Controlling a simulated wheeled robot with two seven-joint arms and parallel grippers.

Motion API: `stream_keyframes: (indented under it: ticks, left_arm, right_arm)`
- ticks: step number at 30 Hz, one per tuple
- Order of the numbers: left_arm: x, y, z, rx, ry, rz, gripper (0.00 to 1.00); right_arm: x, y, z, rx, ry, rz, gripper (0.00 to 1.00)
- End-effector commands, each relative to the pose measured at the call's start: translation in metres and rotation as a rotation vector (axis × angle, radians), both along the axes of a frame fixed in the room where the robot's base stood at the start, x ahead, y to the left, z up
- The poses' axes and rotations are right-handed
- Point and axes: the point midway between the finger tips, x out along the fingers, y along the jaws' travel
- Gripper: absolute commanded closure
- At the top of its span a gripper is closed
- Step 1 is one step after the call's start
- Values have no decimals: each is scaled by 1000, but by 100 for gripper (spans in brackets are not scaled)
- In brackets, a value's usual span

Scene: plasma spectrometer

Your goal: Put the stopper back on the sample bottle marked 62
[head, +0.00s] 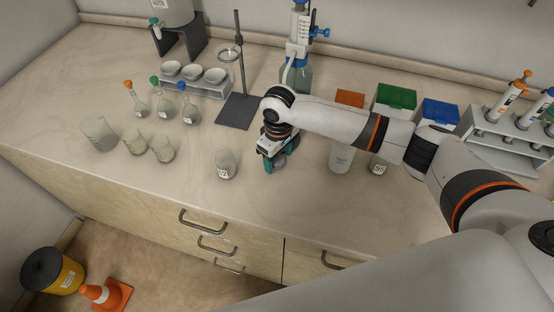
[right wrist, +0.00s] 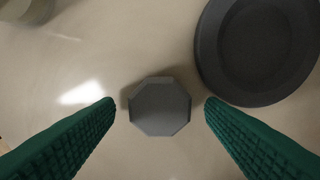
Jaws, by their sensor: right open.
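A grey octagonal stopper (right wrist: 160,106) lies on the bench in the right wrist view. My right gripper (right wrist: 160,112) is open, with one green finger on each side of the stopper and gaps between. In the head view my right gripper (head: 273,165) points down at the middle of the bench and hides most of what is under it. A clear bottle (head: 227,163) with a label that seems to read 62 stands upright just left of the gripper, with no stopper visible on it. My left gripper is not in view.
A dark round dish-like thing (right wrist: 258,48) lies close to the stopper. A second labelled bottle (head: 379,163) and a white container (head: 341,158) stand to the right. Beakers (head: 100,134) and flasks stand left. A stand (head: 238,110) is behind. The front bench strip is clear.

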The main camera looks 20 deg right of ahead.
Motion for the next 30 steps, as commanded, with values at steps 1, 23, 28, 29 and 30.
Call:
stream_keyframes:
  ticks: [1,23,28,29,30]
  left_arm:
    - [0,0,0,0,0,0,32]
    - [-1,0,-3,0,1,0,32]
    - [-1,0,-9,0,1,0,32]
    - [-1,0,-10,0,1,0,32]
    - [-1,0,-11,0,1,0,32]
  right_arm:
    - [0,0,0,0,0,0,38]
    - [1,0,13,2,-3,1,84]
    - [1,0,45,2,-5,1,84]
    - [1,0,52,2,-5,1,84]
    - [1,0,59,2,-5,1,84]
